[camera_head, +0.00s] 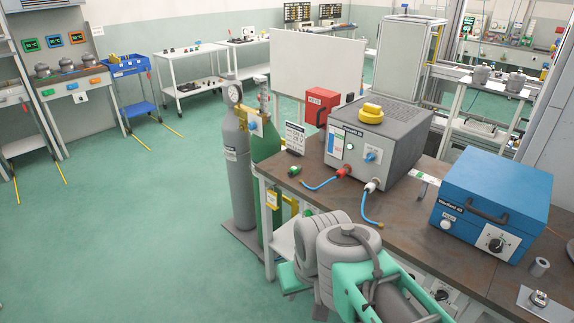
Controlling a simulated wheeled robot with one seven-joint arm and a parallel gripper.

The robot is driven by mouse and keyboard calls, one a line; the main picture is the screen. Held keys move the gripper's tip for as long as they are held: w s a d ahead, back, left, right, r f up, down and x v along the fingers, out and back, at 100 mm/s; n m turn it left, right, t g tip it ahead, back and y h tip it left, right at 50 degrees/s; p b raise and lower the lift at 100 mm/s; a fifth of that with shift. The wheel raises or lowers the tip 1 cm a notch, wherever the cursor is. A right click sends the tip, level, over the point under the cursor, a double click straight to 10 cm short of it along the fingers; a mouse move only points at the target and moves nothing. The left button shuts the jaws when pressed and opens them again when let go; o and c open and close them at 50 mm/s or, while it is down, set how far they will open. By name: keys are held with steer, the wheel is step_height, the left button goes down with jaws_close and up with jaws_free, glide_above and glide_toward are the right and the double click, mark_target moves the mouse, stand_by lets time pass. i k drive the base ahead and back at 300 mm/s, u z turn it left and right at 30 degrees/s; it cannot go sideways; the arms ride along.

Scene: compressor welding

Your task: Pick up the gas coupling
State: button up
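I cannot tell for certain which part is the gas coupling. A small green and black fitting (294,171) lies on the brown workbench (405,222), near its left edge and in front of a small printed sign. A small grey cylinder (539,267) stands at the right of the bench, beside the blue box. A small metal part (538,298) sits on a light plate at the bench's lower right. My folded grey and green arm fills the bottom middle and hides part of the bench's front edge. My gripper's fingers do not show.
A grey welding unit (376,145) with a yellow item on top and two blue leads stands on the bench. A blue box (491,203) is to its right. Gas cylinders (238,170) stand left of the bench. The green floor at left is clear.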

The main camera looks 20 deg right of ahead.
mark_target(294, 170)
steer(key=z, duration=0.05)
steer(key=i, duration=0.85)
steer(key=u, duration=0.65)
steer(key=i, duration=1.3)
steer(key=u, duration=0.6)
